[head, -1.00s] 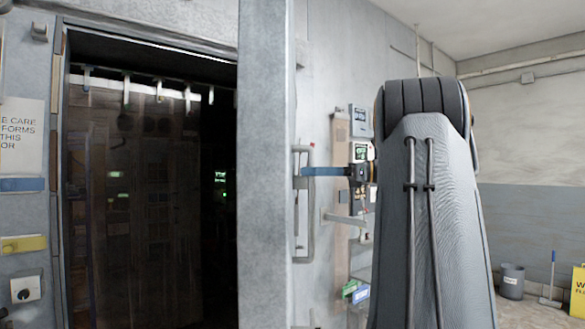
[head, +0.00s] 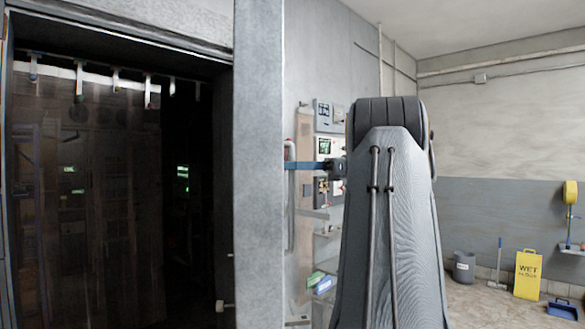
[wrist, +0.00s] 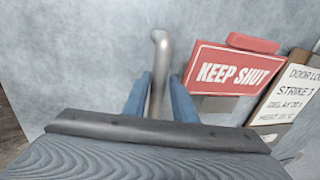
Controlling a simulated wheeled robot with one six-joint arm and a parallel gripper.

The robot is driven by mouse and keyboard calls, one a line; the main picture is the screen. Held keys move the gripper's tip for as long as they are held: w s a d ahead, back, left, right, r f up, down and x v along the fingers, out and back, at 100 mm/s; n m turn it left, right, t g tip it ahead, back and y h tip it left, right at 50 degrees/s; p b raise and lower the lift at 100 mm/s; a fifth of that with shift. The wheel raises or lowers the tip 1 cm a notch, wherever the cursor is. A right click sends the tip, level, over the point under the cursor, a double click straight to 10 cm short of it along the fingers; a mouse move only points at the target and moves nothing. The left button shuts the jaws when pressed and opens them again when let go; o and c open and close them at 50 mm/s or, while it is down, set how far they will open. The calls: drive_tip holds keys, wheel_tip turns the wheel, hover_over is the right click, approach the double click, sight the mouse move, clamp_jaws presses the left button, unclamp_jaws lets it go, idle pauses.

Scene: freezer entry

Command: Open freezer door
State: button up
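The freezer door (head: 259,170) stands open and shows nearly edge-on in the head view, to the right of the dark doorway (head: 195,210). Its metal handle (head: 291,215) is on the door's right-hand face. My gripper (head: 292,165) reaches the handle from the right, with its blue fingers at the bar. In the wrist view, the handle (wrist: 160,50) runs between the two fingers of my gripper (wrist: 161,92), which close around it. The red "KEEP SHUT" sign (wrist: 232,70) is on the door face beside the handle.
A clear strip curtain (head: 90,180) hangs in the doorway. Wall boxes (head: 325,115) are behind my arm. A grey bin (head: 464,267), a yellow wet-floor sign (head: 528,274) and a blue dustpan (head: 563,308) stand at the right. Floor between bin and arm looks clear.

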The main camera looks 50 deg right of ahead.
drive_tip(key=b+v, duration=0.2)
drive_tip(key=v, duration=0.5)
drive_tip(key=shift+s+d+b, duration=0.25)
drive_tip(key=shift+s+b, duration=0.05)
drive_tip(key=shift+b, duration=0.1)
clamp_jaws()
